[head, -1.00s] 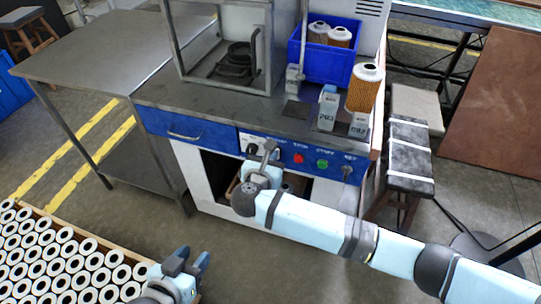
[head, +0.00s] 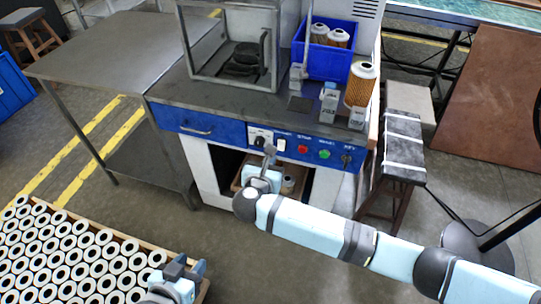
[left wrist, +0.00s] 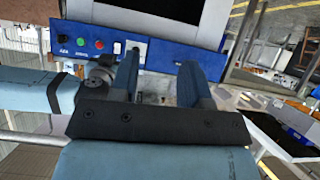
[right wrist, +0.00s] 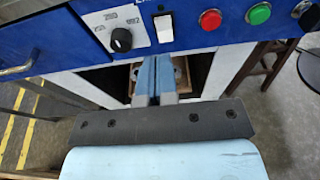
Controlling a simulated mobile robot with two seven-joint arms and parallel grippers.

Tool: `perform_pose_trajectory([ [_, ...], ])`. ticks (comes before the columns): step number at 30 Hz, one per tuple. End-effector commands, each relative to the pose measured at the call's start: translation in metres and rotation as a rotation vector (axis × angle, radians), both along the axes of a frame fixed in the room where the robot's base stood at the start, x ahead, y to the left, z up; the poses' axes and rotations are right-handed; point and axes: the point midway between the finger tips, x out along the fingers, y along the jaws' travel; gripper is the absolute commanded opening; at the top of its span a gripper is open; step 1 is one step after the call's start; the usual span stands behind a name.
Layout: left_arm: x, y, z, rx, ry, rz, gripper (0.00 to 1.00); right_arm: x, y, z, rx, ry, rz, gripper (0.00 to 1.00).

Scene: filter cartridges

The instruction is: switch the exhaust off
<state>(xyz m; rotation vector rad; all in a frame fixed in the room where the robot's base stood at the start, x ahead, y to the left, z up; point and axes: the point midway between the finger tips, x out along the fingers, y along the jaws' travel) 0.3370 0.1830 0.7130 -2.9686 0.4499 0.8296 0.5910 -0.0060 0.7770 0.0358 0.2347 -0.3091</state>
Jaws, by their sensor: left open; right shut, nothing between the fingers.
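The white rocker switch (head: 281,145) sits on the blue control panel (head: 228,132), between the black knob (head: 260,141) and the red button (head: 303,149). It also shows in the right wrist view (right wrist: 163,28), under a label partly cut off at the top edge. Which way it is tipped I cannot tell. My right gripper (head: 269,152) is shut and empty, just in front of the panel, below and left of the switch. In the right wrist view its fingertips (right wrist: 156,60) point below the switch, apart from it.
A green button (head: 324,154) and key switch (head: 346,158) are right of the red button. On the bench stand a blue bin (head: 325,64) with cartridges, a cartridge (head: 361,85) and a glass-sided cabinet (head: 233,84). A tray of white cartridges (head: 138,239) is front left.

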Motion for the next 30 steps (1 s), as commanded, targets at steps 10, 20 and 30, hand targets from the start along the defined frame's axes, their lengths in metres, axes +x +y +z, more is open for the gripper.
perform_pose_trajectory([
  [10, 0.002, 0.0, 0.005, 0.011, 0.007, 0.002, 0.43, -0.056, 0.018, 0.028, 0.0, 0.0, -0.001, 0.0],
  [20, 0.001, 0.0, 0.005, 0.01, 0.011, 0.003, 0.43, -0.065, 0.021, 0.032, -0.002, -0.001, -0.002, 0.0],
  [30, 0.001, 0.0, 0.005, 0.01, 0.012, 0.004, 0.43, -0.064, 0.02, 0.031, -0.002, -0.001, -0.002, 0.0],
])
